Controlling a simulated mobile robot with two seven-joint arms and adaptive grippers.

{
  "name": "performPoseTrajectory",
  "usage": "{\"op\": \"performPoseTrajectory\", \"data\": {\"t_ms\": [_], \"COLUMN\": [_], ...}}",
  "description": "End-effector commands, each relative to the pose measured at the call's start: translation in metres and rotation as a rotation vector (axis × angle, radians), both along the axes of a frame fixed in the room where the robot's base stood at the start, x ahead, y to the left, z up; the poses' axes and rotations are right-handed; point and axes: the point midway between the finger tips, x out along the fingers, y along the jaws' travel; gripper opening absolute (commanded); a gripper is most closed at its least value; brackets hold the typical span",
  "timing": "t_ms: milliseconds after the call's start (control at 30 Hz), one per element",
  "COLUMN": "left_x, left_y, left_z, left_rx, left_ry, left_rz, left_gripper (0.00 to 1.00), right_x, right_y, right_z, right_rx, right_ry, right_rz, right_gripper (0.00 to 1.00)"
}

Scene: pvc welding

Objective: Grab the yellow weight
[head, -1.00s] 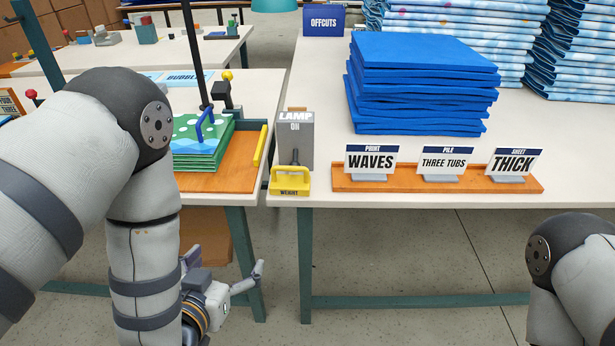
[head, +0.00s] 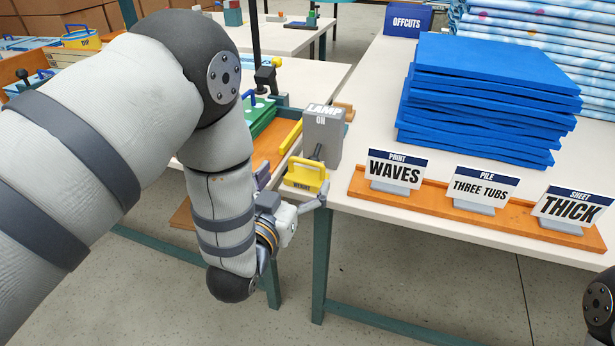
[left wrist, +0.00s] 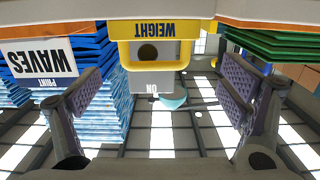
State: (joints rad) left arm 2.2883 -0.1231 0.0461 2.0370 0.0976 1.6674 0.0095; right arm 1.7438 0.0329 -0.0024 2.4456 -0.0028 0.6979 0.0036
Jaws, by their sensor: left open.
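The yellow weight (head: 305,176), labelled WEIGHT, sits on the front edge of the table, in front of the grey LAMP ON box (head: 323,137). A dark handle shows above it. My left gripper (head: 296,205) is open just in front of and below the weight, at the table edge. In the left wrist view the picture is upside down. There the weight (left wrist: 157,40) lies between and beyond the two spread fingers (left wrist: 160,98), with nothing between the pads. My right gripper is out of view; only part of my right arm shows at the right edge.
An orange rail (head: 420,205) with WAVES, THREE TUBS and THICK signs runs along the front edge to the right. A pile of blue sheets (head: 485,100) stands behind it. Left of the weight is a wooden tray with green sheets (head: 262,118) and a yellow bar (head: 290,137).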

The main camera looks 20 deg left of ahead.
Motion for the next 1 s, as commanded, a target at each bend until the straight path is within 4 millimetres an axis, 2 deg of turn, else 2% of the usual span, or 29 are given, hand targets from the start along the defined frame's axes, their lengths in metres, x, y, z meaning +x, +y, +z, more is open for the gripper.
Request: {"op": "performPoseTrajectory", "data": {"t_ms": [300, 567, 900, 933, 1000], "left_x": [0.052, 0.055, 0.055, 0.055, 0.055], "left_y": [-0.006, -0.006, -0.006, -0.006, -0.006], "left_z": [-0.003, -0.002, -0.003, -0.003, -0.001], "left_rx": [0.0, 0.0, 0.0, 0.0, 0.0], "left_ry": [-0.001, 0.0, 0.001, 0.001, -0.004], "left_rz": [0.0, 0.0, 0.0, 0.0, 0.0], "left_gripper": [0.9, 0.88, 0.11, 0.05, 0.05], "right_x": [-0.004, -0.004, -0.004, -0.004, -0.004], "right_y": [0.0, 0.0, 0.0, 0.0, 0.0], "right_z": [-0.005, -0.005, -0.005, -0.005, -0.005], "right_rx": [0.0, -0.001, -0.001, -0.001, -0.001], "right_ry": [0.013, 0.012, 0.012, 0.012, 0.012], "right_rz": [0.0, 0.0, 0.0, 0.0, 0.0], "right_gripper": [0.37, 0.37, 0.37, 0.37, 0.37]}}
